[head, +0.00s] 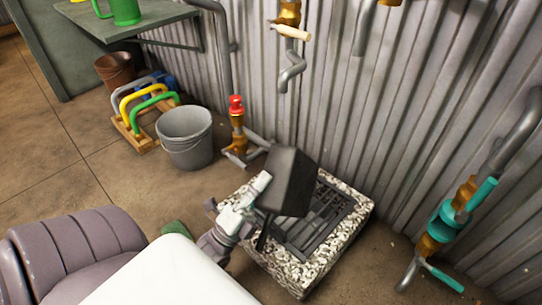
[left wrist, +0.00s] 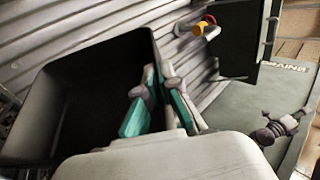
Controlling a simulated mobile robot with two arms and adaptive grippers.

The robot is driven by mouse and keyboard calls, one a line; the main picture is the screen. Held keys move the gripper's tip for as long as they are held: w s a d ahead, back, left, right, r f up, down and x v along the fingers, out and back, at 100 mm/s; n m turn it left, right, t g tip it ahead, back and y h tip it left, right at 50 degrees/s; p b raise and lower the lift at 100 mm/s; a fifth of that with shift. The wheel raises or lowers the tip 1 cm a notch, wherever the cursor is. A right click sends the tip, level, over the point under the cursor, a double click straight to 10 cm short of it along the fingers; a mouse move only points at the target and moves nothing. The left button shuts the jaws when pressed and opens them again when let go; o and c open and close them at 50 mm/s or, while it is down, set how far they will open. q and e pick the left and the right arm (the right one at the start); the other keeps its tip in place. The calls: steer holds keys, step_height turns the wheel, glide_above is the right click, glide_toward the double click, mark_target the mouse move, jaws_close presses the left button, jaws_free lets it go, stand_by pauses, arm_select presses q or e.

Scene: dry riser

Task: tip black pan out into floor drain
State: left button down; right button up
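The black pan (head: 290,178) is held steeply tilted above the floor drain, a dark slotted grate (head: 318,225) in a pebbled square surround. My left gripper (head: 262,188) is at the pan's near left side and is shut on it. In the left wrist view its teal-padded fingers (left wrist: 163,108) meet at the right wall of the pan (left wrist: 85,90). The pan's dark inside shows there and no contents can be made out. The pan hides the far left part of the grate. My right gripper cannot be made out in either view.
A grey bucket (head: 185,140) stands left of the drain, beside a wooden rack (head: 145,120) with coloured handles. A pipe with a red cap (head: 236,106) rises behind. A teal-handled valve (head: 447,225) stands to the right by the corrugated wall (head: 340,90).

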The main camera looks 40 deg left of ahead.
arm_select(q)
steer(key=shift+s+a+f+n+t+y, duration=0.1)
steer(key=shift+a+n+t+y, duration=0.05)
steer(key=shift+a+n+y, duration=0.45)
steer(key=shift+s+a+f+n+t+y, duration=0.1)
steer(key=shift+a+n+y, duration=0.25)
steer(key=shift+n+y, duration=0.35)
steer(key=shift+s+a+f+n+t+y, duration=0.15)
steer(key=shift+a+n+y, duration=0.35)
steer(key=shift+n, duration=0.3)
steer(key=shift+w, duration=0.1)
steer(key=shift+r, duration=0.1)
stand_by(0.9)
